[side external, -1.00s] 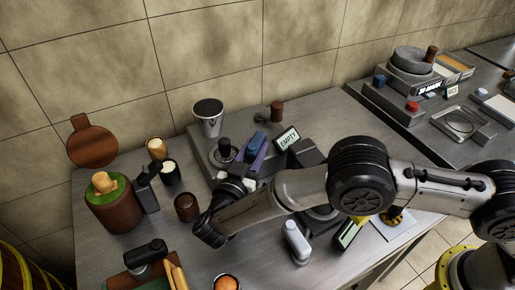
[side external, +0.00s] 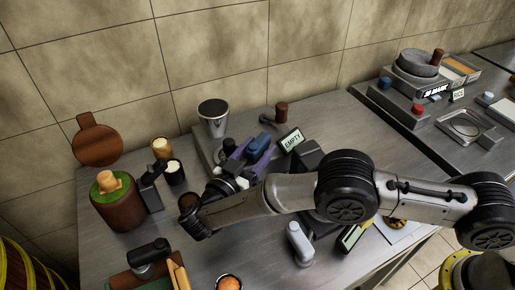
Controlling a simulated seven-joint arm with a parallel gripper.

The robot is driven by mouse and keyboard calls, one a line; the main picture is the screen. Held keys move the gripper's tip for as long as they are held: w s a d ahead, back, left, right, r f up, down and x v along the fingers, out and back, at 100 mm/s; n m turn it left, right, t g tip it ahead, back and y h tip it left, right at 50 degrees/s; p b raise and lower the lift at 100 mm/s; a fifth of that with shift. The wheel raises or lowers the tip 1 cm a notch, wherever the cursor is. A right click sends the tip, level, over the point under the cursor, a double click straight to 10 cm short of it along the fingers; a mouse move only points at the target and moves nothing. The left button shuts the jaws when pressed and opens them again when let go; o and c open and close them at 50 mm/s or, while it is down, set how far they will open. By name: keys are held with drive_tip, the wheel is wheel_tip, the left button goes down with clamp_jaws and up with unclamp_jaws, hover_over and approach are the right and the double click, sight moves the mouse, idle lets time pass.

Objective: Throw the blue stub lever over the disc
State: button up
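A blue stub lever (side external: 264,141) stands on the grey machine at the back of the steel counter, beside a purple part (side external: 255,153). A dark knob (side external: 229,146) stands to its left, where a round disc partly shows; the arm and purple piece cover some of it. My gripper (side external: 243,181) is low at the front of this machine, in front and left of the blue lever and apart from it in the picture. Its fingers are small, dark and partly hidden by my wrist, so I cannot tell whether they are open or shut.
A metal cup (side external: 213,122) stands behind the knob. An EMPTY sign (side external: 292,140) is right of the lever. The front counter has some bare room.

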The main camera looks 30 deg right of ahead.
sight(250, 157)
idle(0.3)
drive_tip(key=shift+s+a, duration=0.2)
drive_tip(key=shift+a, duration=0.15)
drive_tip(key=shift+v, duration=1.25)
wheel_tip(250, 157, up, 7)
drive_tip(key=shift+w+d+r, duration=0.1)
drive_tip(key=shift+d, duration=0.05)
